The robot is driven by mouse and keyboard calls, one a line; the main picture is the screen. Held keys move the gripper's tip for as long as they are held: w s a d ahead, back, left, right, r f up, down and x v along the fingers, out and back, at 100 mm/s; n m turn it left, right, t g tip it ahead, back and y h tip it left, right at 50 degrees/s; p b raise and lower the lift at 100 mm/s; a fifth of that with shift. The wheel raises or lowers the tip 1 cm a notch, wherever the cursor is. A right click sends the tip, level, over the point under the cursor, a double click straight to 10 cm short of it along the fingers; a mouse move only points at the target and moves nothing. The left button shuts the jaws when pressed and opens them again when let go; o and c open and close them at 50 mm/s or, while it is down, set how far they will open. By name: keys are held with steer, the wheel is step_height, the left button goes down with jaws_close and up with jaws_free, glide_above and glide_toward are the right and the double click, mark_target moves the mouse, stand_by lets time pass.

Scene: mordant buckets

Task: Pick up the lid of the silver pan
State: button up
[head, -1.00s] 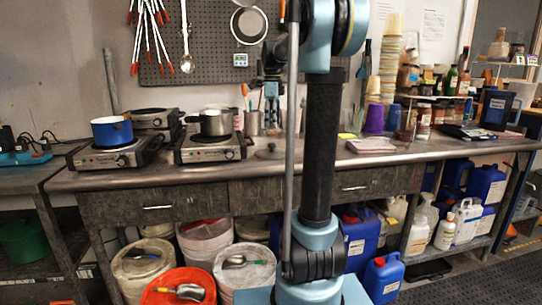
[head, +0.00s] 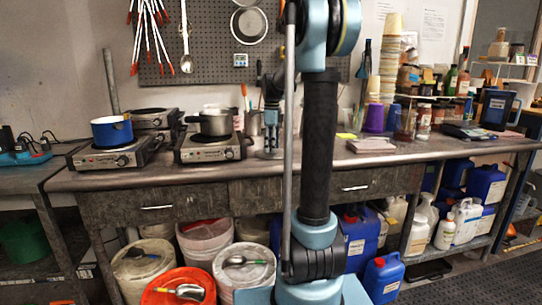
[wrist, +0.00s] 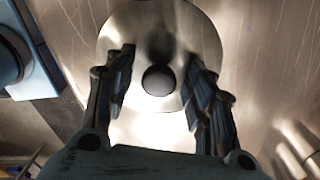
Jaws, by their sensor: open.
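The silver pan (head: 213,122) sits on a hot plate on the counter, uncovered. Its lid (wrist: 150,25) is a round, shiny metal disc with a dark round knob (wrist: 159,80) at its centre. The lid lies flat on the metal counter, right of the pan. My gripper (head: 270,148) points down over the lid and hides most of it in the head view. In the wrist view my gripper (wrist: 158,58) is open, with one finger on each side of the knob. The knob shows between the fingers; contact cannot be seen.
A blue pot (head: 112,130) stands on another hot plate at the left. A pink stack (head: 371,145) and purple cups (head: 374,118) stand to the right. The pegboard (head: 215,50) rises behind. The counter's front strip (head: 210,168) is clear.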

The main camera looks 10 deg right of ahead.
jaws_close()
stand_by(0.4)
